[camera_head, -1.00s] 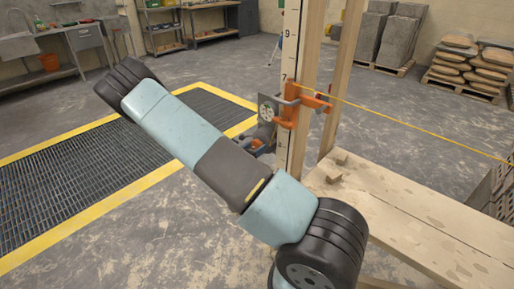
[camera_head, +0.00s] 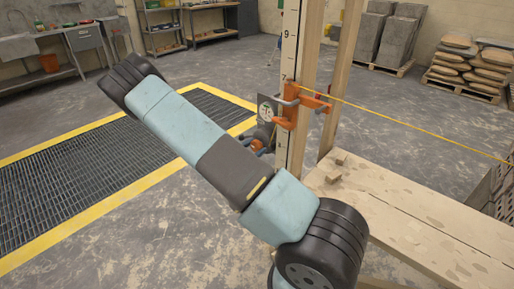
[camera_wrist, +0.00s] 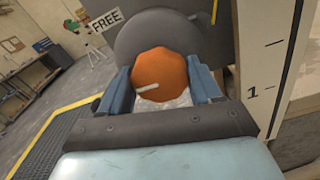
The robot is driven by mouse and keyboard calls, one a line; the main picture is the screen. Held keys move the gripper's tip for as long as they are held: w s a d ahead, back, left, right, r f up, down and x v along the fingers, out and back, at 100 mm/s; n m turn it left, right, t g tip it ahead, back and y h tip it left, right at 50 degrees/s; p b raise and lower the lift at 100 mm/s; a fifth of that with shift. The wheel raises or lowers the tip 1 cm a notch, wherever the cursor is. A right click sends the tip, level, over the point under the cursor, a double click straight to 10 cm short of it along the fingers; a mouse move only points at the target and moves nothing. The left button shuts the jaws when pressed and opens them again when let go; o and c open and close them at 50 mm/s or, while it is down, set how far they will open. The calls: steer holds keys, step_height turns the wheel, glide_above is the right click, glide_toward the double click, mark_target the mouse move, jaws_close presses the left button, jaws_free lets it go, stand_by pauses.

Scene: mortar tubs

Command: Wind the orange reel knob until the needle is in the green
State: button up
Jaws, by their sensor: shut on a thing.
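The orange reel knob (camera_wrist: 160,74) sits between the two blue fingers of my gripper (camera_wrist: 162,88) in the wrist view, which are shut on it. Behind the knob is a round grey reel body (camera_wrist: 158,30).
A wooden post with a number scale (camera_head: 292,60) stands beside the reel, with an orange clamp (camera_head: 289,115) on it. A yellow line (camera_head: 410,123) runs right from the clamp above a plank bench (camera_head: 420,220).

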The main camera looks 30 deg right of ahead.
steer(key=shift+w+a+f, duration=0.1)
steer(key=shift+w+a, duration=0.2)
steer(key=o, duration=0.8)
steer(key=shift+o, duration=1.3)
steer(key=shift+d, duration=0.15)
steer(key=shift+s, duration=0.1)
steer(key=v, duration=1.3)
steer(key=shift+a, duration=0.4)
steer(key=shift+s+f, duration=0.1)
